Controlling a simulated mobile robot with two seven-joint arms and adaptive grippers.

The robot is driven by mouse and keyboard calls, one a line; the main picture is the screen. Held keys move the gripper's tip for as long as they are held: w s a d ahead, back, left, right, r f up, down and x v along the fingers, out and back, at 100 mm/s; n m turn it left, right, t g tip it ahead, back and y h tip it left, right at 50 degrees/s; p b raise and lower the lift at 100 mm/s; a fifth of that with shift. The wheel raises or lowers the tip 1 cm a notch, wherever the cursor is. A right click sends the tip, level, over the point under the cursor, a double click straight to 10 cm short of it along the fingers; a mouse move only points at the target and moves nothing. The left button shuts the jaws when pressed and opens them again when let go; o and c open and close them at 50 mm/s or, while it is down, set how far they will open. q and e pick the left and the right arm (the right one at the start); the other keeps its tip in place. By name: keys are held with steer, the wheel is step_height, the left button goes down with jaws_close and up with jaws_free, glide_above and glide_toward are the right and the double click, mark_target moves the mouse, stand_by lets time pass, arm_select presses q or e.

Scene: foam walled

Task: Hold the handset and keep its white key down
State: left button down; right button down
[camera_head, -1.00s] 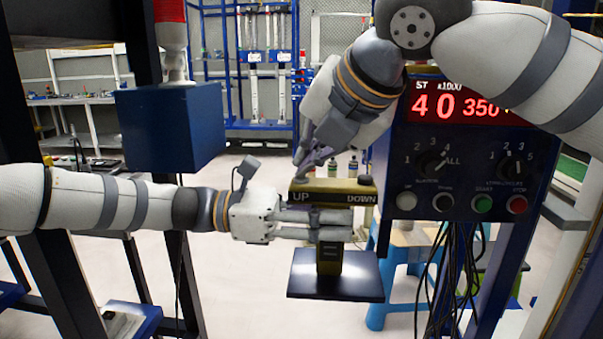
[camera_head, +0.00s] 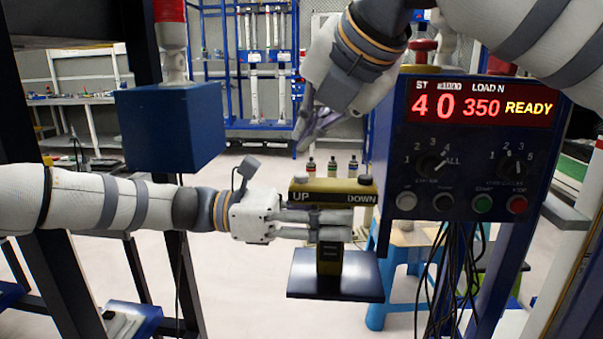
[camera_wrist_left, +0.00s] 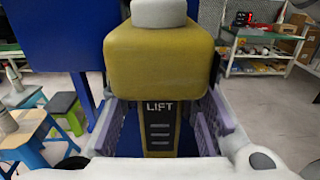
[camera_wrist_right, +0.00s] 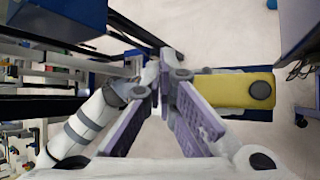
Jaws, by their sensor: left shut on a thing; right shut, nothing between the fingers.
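The handset (camera_head: 335,192) is a mustard bar marked UP and DOWN on a dark upright grip marked LIFT, above a dark square plate (camera_head: 335,276). My left gripper (camera_head: 330,228) is shut around the grip, below the bar; its fingers flank the grip in the left wrist view (camera_wrist_left: 160,130). A pale key (camera_wrist_left: 158,12) stands on the bar's near end there; it is the key (camera_head: 301,179) above UP in the head view. A dark key (camera_head: 365,180) is above DOWN. My right gripper (camera_head: 301,146) is shut and empty, above the pale key and apart from it.
A blue control box (camera_head: 465,150) right of the handset has knobs, buttons and a display reading 40, 350 and READY. A blue block (camera_head: 170,128) hangs at left. Bottles (camera_head: 332,165) and a blue stool (camera_head: 400,275) stand behind the handset.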

steer(key=shift+r, duration=1.6)
arm_select(q)
steer(key=c, duration=1.2)
jaws_free()
steer(key=shift+o, duration=0.2)
